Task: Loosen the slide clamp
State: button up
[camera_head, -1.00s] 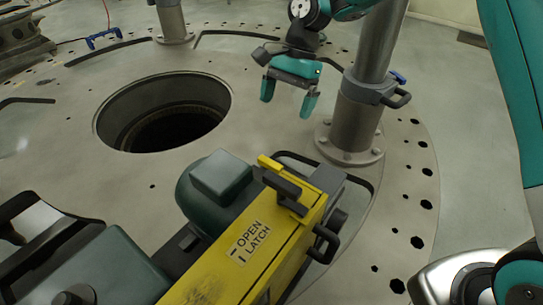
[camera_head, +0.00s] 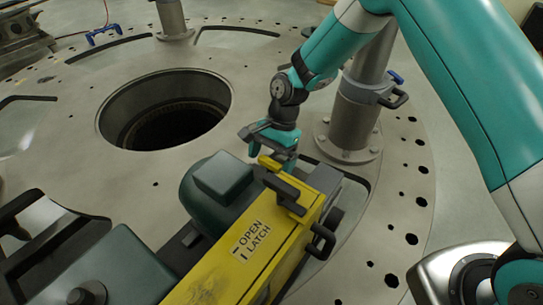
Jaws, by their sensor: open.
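A yellow beam (camera_head: 235,268) with an "OPEN LATCH" label runs from the bottom of the view to the middle. A dark clamp-like block (camera_head: 281,184) with a yellow tab (camera_head: 270,163) sits on its far end; I cannot tell for sure that this is the slide clamp. My gripper (camera_head: 276,157) is open and points down just behind the yellow tab. Its fingertips are partly hidden behind the tab and block, so I cannot tell whether they touch anything.
A green motor housing (camera_head: 215,190) stands left of the beam. A dark handle (camera_head: 322,241) sticks out on the beam's right side. A steel post (camera_head: 352,118) with a collar and black handle (camera_head: 395,98) stands behind right. A large round hole (camera_head: 165,112) opens in the plate at left.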

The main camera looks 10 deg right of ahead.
jog(key=c, duration=0.9)
jog(key=shift+c, duration=0.2)
jog(key=shift+n, duration=0.3)
jog(key=n, duration=0.2)
jog(key=n+g+h+b, duration=0.1)
jog(key=n, duration=0.1)
jog(key=shift+w+a+h, duration=0.1)
jog(key=shift+h, duration=0.2)
jog(key=n+h+b, duration=0.1)
jog(key=n, duration=0.1)
jog(key=n+b, duration=0.1)
jog(key=n, duration=0.1)
jog(key=shift+a+n+h, duration=0.1)
jog(key=shift+n+h, duration=0.3)
jog(key=n, duration=0.2)
jog(key=n+h+b, duration=0.1)
jog(key=n, duration=0.1)
jog(key=shift+n+h, duration=0.3)
jog(key=shift+a+r+n+t+h, duration=0.1)
jog(key=shift+n+t+h, duration=0.45)
jog(key=shift+n, duration=1.35)
